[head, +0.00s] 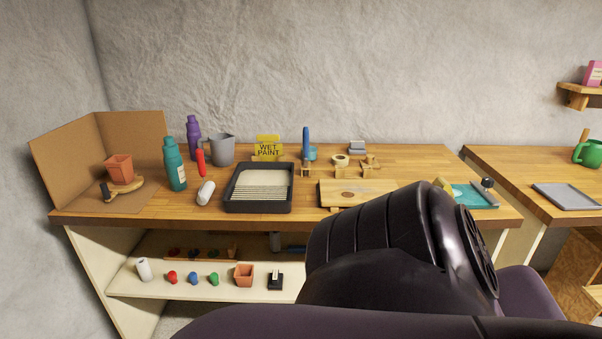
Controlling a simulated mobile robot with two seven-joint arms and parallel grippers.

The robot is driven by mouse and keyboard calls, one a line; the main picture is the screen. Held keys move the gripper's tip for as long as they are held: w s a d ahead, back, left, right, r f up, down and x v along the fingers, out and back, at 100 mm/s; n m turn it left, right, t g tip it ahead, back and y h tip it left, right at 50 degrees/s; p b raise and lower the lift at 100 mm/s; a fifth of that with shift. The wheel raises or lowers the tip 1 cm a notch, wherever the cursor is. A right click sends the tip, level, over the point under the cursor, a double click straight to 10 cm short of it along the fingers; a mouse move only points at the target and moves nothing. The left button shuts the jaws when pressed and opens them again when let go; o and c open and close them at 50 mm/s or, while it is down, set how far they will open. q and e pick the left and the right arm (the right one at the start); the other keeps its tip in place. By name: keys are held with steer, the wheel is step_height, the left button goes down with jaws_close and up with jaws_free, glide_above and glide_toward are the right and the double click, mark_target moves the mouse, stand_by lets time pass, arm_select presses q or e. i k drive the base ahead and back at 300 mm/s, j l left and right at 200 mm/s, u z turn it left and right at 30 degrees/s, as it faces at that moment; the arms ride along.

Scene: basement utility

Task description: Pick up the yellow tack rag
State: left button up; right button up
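A small yellow thing (443,186) shows at the right end of the wooden workbench (410,165), beside a teal mat or tray (474,195). It may be the yellow tack rag, but its lower part is hidden behind my dark arm link, so I cannot tell its full shape. Neither of my grippers shows in the head view. A large black and purple part of my own arm fills the lower middle and right of the picture and covers the front right of the bench.
A black paint tray (230,201), a yellow "WET PAINT" sign (267,148), a teal bottle (175,164), a grey jug (221,149) and a wooden board (328,194) stand on the bench. A lower shelf (215,290) holds small items. A second table (530,180) stands at right.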

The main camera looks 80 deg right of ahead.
mark_target(441, 182)
steer(key=z, duration=3.4)
steer(key=i+l, duration=0.65)
steer(key=i, duration=0.2)
steer(key=i+l+u, duration=0.15)
steer(key=u, duration=0.3)
steer(key=i+l+u, duration=0.15)
steer(key=u, duration=0.3)
steer(key=l+u, duration=0.1)
steer(key=u, duration=0.2)
